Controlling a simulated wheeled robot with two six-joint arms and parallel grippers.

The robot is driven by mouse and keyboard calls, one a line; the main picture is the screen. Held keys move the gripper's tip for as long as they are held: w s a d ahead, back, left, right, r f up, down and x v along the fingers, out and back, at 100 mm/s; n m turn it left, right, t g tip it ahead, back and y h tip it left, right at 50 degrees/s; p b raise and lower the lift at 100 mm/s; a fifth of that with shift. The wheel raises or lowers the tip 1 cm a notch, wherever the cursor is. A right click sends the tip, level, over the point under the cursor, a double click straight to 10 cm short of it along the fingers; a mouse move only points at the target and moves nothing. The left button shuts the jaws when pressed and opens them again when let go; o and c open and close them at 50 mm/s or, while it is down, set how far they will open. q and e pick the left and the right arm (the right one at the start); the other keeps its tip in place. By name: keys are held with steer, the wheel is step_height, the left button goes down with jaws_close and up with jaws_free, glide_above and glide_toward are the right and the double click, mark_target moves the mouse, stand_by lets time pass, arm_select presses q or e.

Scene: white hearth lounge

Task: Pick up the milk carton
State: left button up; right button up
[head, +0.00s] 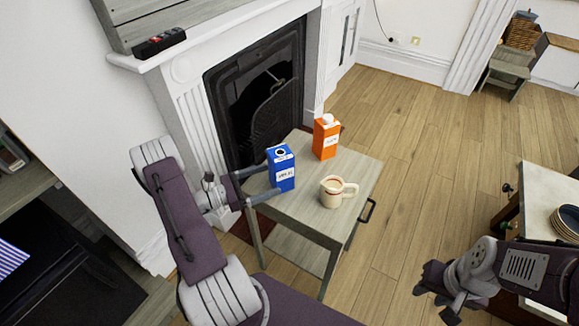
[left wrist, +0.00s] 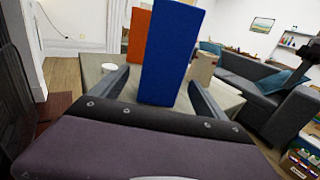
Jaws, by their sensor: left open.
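The milk carton (head: 283,170) is blue with a white label and stands upright on the small grey table. In the left wrist view the blue carton (left wrist: 170,52) rises tall just ahead, between the fingers. My left gripper (head: 271,181) is open, at the carton's left side in the head view, with a finger on either side of it. It also shows in the left wrist view (left wrist: 161,76). I cannot tell whether the fingers touch the carton. My right gripper (head: 435,292) is far off at the lower right, away from the table; its jaw state is unclear.
An orange carton (head: 326,138) stands behind the blue one, and a cream mug (head: 337,190) stands to its right. The small table (head: 305,213) is beside the fireplace (head: 255,90). A counter with plates (head: 568,222) is at the right. Open wooden floor (head: 420,150) lies between.

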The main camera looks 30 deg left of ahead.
mark_target(271, 178)
arm_select(q)
steer(key=shift+w+d, duration=0.25)
steer(key=shift+d, duration=0.1)
steer(key=x, duration=0.2)
steer(key=shift+w, duration=0.25)
steer(key=x, duration=0.5)
steer(key=shift+d+r, duration=0.15)
steer(key=shift+d, duration=0.05)
jaws_close()
